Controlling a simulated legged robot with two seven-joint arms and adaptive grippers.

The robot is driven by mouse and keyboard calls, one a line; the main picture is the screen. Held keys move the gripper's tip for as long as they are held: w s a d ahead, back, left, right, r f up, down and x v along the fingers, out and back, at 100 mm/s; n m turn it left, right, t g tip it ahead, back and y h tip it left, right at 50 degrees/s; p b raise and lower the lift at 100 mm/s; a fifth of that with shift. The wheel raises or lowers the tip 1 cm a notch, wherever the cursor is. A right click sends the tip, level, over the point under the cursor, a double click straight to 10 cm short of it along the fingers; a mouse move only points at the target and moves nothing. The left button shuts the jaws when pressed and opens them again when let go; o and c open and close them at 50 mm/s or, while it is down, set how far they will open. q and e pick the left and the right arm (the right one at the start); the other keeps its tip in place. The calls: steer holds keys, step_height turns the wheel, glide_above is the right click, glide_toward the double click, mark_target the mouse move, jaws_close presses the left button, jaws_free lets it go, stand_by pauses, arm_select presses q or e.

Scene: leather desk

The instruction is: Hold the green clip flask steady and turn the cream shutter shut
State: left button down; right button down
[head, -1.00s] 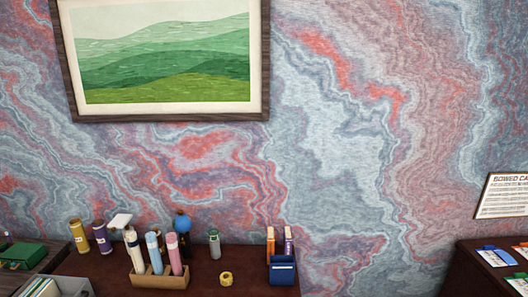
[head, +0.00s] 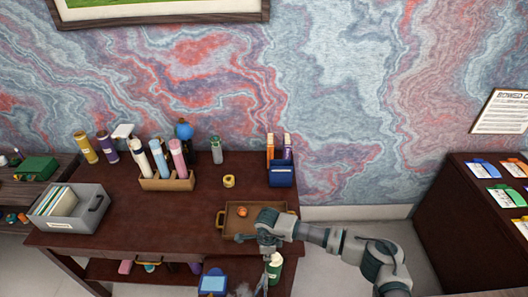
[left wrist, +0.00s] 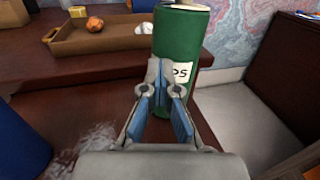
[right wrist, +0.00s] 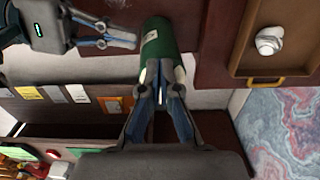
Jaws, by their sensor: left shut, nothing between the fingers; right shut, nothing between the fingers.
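The green clip flask (head: 275,272) stands upright at the front right of the desk, partly hidden by my arms. In the left wrist view the flask (left wrist: 183,42) shows a white label, and its pale top is cut off by the picture's edge. My left gripper (left wrist: 163,72) is shut and empty in front of the flask's lower side. In the right wrist view my right gripper (right wrist: 160,72) is shut and empty, its tips overlapping the flask (right wrist: 158,40); contact is unclear. My left gripper (right wrist: 130,40) also shows there, beside the flask. I cannot make out the cream shutter's position.
A brown tray (head: 222,218) holds an orange lump (head: 242,211) and, in the right wrist view, a white item (right wrist: 268,40). Bottles in a holder (head: 165,184), a yellow tape roll (head: 229,181) and a blue box (head: 281,176) stand behind. The desk's middle left is clear.

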steer(key=shift+w, duration=0.1)
stand_by(0.4)
step_height(320, 180, up, 6)
steer(key=shift+w+a, duration=0.15)
steer(key=shift+a, duration=0.2)
stand_by(0.4)
step_height(320, 180, down, 6)
steer(key=s, duration=0.2)
steer(key=shift+s+a, duration=0.15)
steer(key=shift+a, duration=0.05)
stand_by(0.4)
steer(key=shift+w+d, duration=0.25)
steer(key=shift+d, duration=0.3)
stand_by(0.9)
